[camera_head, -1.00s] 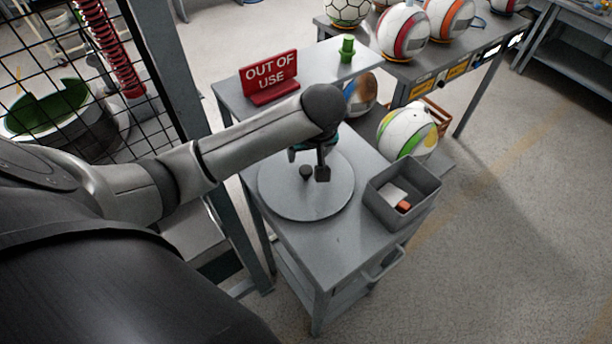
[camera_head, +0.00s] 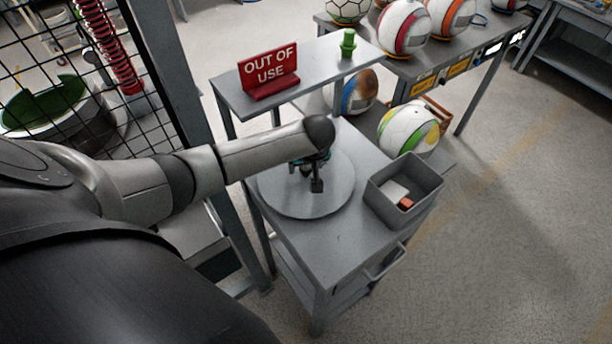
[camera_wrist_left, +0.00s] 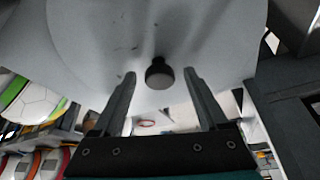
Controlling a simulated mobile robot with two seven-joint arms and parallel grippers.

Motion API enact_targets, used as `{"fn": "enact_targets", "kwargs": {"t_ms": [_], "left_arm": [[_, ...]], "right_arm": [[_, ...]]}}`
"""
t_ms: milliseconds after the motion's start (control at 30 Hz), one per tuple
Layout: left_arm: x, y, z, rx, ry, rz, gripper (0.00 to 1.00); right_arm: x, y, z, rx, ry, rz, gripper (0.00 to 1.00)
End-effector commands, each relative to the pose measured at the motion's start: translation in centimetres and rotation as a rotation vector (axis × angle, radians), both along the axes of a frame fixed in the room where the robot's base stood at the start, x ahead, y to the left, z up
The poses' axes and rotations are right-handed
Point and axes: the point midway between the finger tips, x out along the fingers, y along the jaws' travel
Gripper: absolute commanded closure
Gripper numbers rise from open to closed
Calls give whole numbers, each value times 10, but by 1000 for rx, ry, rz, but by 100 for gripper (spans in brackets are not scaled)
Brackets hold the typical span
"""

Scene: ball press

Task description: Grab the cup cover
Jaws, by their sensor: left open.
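The cup cover (camera_head: 300,208) is a wide, flat grey disc lying on top of the grey cart. A small dark knob (camera_wrist_left: 159,76) stands at its middle. My left gripper (camera_head: 312,182) is over the middle of the disc, coming in from the left. In the left wrist view the open fingers (camera_wrist_left: 159,70) stand on either side of the knob, with a gap visible on both sides. The gripper partly hides the knob in the head view. I cannot tell how deep the knob sits between the fingers. My right gripper is out of view.
A grey open bin (camera_head: 405,192) stands right of the disc on the cart. A raised shelf behind holds a red "OUT OF USE" sign (camera_head: 269,71) and a green piece (camera_head: 347,44). A wire-mesh fence (camera_head: 75,60) is at the left. Balls are at the back right.

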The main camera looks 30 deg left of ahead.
Motion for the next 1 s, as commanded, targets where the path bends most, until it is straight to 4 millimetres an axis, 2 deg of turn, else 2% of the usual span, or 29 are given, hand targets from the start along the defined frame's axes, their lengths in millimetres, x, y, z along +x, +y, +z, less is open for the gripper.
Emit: {"fn": "enact_targets", "kwargs": {"t_ms": [100, 367, 1000], "left_arm": [[2, 2, -6, 0, -1, 0, 24], [2, 2, -6, 0, -1, -1, 25], [2, 2, -6, 0, 0, -1, 97]], "right_arm": [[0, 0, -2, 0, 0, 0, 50], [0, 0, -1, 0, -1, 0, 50], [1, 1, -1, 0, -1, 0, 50]]}}
